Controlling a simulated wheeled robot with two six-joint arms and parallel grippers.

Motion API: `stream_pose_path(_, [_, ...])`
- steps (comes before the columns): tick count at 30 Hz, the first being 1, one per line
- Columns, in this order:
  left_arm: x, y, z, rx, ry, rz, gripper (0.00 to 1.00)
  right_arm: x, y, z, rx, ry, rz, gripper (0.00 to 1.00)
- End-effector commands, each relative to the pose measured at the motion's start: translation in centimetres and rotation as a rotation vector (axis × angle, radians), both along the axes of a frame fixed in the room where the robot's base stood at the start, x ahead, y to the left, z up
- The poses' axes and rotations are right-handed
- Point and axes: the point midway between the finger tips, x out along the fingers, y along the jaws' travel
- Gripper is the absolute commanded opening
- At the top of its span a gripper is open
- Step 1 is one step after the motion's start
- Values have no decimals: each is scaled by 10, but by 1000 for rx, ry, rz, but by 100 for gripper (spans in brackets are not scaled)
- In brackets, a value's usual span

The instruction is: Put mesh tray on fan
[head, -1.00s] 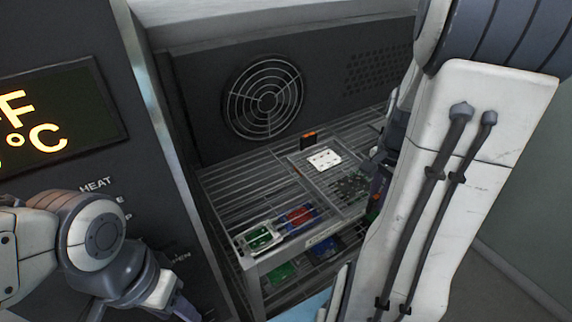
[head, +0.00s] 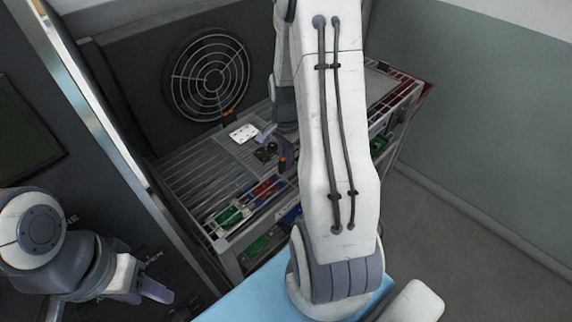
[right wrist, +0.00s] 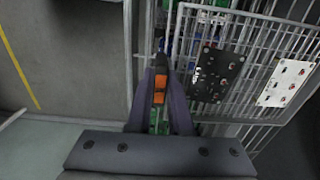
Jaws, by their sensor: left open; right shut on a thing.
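The mesh tray (head: 238,150) lies on the slatted top of the rack, with a white card and a dark board on it. In the right wrist view the tray (right wrist: 252,62) is right of my fingers. My right gripper (right wrist: 160,85) is shut on the tray's orange and black handle (right wrist: 160,90). In the head view this gripper (head: 276,147) is partly hidden by my right arm. A second orange handle (head: 230,116) stands at the tray's far side. The fan (head: 208,75) is a round grille on the dark back wall. My left gripper (head: 150,291) is open and empty at lower left.
Green boards (head: 228,216) and a red one (head: 265,189) lie near the rack's front edge (head: 250,232). More boards are on a lower level. A metal post (head: 110,140) borders the left side. The floor at right (head: 455,245) is clear.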

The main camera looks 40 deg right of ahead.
Motion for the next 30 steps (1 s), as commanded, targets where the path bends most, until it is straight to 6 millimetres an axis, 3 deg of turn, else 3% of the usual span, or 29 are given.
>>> stream_pose_path(6, [0, 0, 8, 0, 0, 0, 50, -1, 0, -29, 2, 2, -1, 0])
stream_pose_path(19, [0, 0, 4, 0, 0, 0, 50, -1, -1, -37, 0, 0, -1, 0])
stream_pose_path(20, [0, 0, 5, 0, 0, 0, 50, -2, 0, -36, 1, 1, -1, 30])
stream_pose_path(21, [0, 0, 6, 0, 0, 0, 50, -2, 0, -36, 1, 1, 0, 45])
stream_pose_path(30, [0, 0, 6, 0, 0, 0, 50, -2, 0, -36, 1, 1, 0, 48])
